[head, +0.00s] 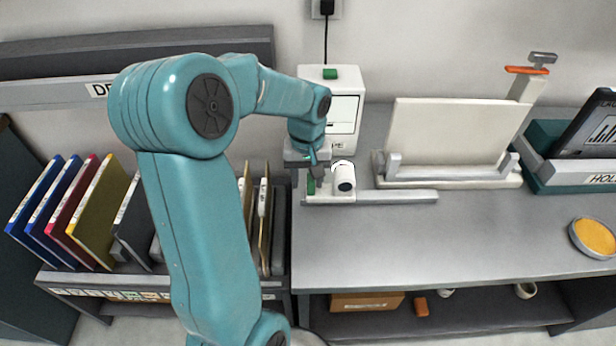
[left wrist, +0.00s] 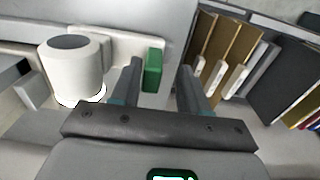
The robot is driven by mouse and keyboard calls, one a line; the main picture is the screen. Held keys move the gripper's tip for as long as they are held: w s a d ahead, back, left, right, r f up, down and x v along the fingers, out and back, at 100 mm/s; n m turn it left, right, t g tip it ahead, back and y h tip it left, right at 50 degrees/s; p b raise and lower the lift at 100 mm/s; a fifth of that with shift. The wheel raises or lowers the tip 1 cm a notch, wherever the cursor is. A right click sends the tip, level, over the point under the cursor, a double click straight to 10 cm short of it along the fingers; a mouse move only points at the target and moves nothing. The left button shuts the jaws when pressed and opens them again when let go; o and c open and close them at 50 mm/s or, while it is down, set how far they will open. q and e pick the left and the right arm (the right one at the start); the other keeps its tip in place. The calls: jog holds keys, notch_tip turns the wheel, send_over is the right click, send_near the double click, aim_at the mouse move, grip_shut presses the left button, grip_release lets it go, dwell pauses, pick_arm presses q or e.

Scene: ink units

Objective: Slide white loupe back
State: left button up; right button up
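The white loupe (head: 344,178) is a short white cylinder with a dark round face. It sits on a pale base at the left end of a grey rail (head: 395,196) on the bench. It also shows large at the left of the left wrist view (left wrist: 75,70). A small green block (head: 311,186) stands to its left. My left gripper (head: 317,172) is just left of the loupe, pointing down. In the left wrist view its two fingers are apart, with the green block (left wrist: 153,69) showing between them. I cannot tell whether they touch it. My right gripper is not in view.
A white device (head: 343,105) with a green top button stands behind the loupe. A cream panel in a holder (head: 450,140) stands to the right. Upright folders (head: 95,205) fill a lower shelf at left.

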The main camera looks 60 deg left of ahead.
pick_arm(q)
jog(key=shift+w+d, duration=0.2)
jog(key=shift+w, duration=0.1)
jog(key=shift+w+r, duration=0.1)
jog(key=shift+r, duration=0.25)
notch_tip(320, 180, up, 16)
jog(key=shift+s+f, duration=0.2)
jog(key=shift+s, duration=0.1)
jog(key=shift+s+a, duration=0.1)
